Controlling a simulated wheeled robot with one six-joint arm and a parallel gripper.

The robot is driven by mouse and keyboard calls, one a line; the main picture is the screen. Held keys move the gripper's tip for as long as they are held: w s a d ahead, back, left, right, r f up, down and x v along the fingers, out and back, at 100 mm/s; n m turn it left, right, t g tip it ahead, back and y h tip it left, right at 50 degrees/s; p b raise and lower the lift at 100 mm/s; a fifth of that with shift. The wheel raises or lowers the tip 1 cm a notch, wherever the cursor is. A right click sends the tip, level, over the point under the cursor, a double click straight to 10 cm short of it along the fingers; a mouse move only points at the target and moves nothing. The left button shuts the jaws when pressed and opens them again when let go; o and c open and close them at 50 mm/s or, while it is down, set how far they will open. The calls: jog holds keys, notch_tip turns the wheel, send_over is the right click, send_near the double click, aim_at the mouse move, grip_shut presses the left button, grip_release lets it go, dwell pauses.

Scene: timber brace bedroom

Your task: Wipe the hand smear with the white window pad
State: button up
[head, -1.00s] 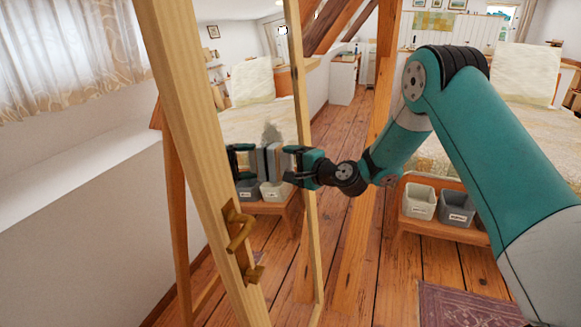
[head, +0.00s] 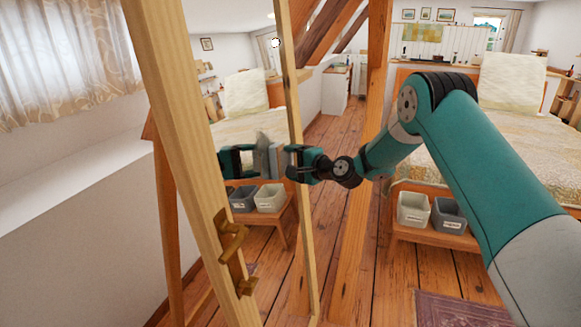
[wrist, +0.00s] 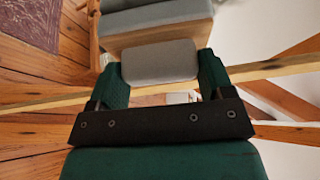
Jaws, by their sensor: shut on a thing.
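A tall mirror in a pale timber frame (head: 178,130) stands upright at the left in the head view. A grey hand smear (head: 263,139) shows on its glass, partly hidden behind the pad. My gripper (head: 292,160) is at the mirror's right side, shut on the white window pad (head: 277,160), which looks light grey. The pad is held upright, facing the glass, just below the smear's visible top. It is very close to its reflection; I cannot tell whether it touches. In the wrist view the pad (wrist: 160,62) sits between the fingers of my gripper (wrist: 164,82).
A brass handle (head: 231,236) is on the mirror frame's near edge. A timber post (head: 358,200) stands just right of the mirror. A low wooden bench (head: 433,237) with storage bins is further right, by the bed. A purple rug (head: 455,308) lies on the plank floor.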

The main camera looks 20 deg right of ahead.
jog(key=shift+w+d+r, duration=0.8)
jog(key=shift+w+r, duration=0.5)
jog(key=shift+w, duration=0.2)
jog(key=shift+s+a+r, duration=1.3)
jog(key=shift+s+a, duration=2.9)
jog(key=shift+s, duration=1.3)
jog(key=shift+w+d, duration=4)
jog(key=shift+w, duration=1.55)
jog(key=shift+s+a+r+p, duration=0.25)
jog(key=shift+s+a+r, duration=0.3)
jog(key=shift+s, duration=0.15)
jog(key=shift+s+a+r+p, duration=0.25)
jog(key=shift+s+a+r, duration=0.3)
jog(key=shift+s, duration=0.15)
jog(key=s+a+b, duration=0.1)
jog(key=s+a, duration=0.3)
jog(key=s, duration=0.1)
jog(key=shift+s, duration=0.25)
